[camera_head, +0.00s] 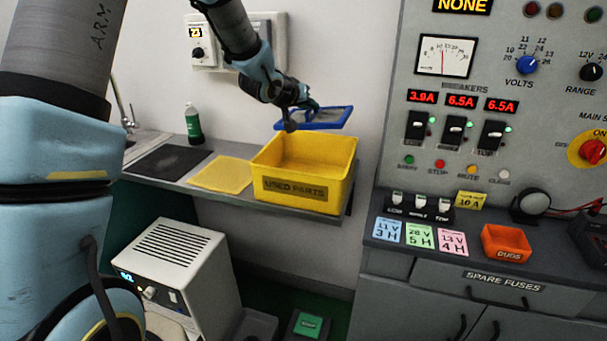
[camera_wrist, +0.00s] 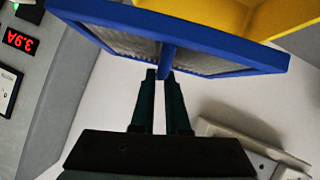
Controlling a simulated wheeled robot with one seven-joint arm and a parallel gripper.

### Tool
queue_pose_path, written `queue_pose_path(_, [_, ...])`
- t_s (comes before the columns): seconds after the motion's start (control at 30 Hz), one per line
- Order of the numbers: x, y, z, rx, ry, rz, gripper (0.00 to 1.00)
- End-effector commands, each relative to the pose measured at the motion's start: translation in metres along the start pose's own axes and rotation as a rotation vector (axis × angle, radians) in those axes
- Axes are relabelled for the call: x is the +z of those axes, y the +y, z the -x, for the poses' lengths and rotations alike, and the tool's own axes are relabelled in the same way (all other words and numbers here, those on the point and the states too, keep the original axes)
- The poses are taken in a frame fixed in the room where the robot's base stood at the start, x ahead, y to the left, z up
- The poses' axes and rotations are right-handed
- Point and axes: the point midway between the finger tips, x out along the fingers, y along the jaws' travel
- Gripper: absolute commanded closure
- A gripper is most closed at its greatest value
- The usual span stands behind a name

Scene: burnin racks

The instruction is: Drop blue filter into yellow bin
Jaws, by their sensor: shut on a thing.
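The blue filter (camera_head: 322,124) is a flat blue frame with a grey mesh. My gripper (camera_head: 301,106) is shut on it and holds it above the back right part of the yellow bin (camera_head: 303,191), which is labelled USED PARTS. In the wrist view my gripper's fingers (camera_wrist: 165,80) close on a blue rib of the filter (camera_wrist: 215,45). The bin (camera_wrist: 285,17) shows beyond the filter at the top of that view. The part of the bin's inside that I see in the head view is empty.
The bin stands on a grey shelf (camera_head: 240,198). A yellow mat (camera_head: 221,174), a dark mat (camera_head: 168,162) and a green bottle (camera_head: 193,123) are left of it. The control panel (camera_head: 480,150) rises on the right, with an orange DUDS tray (camera_head: 506,243) on its counter. A white heater-like box (camera_head: 180,270) stands below.

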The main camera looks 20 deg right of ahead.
Motion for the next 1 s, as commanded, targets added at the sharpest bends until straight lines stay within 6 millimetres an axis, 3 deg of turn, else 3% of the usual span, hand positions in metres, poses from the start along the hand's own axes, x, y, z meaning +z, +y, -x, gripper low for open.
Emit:
queue_pose_path(0.3, [0.034,-0.013,-0.019,0.001,0.000,0.000,1.00])
queue_pose_path(0.7, [0.037,-0.015,-0.022,0.000,0.000,0.000,1.00])
queue_pose_path(0.73, [0.037,-0.015,-0.022,0.000,0.001,0.000,0.84])
queue_pose_path(1.0, [0.038,-0.015,-0.022,0.000,0.000,0.000,0.54])
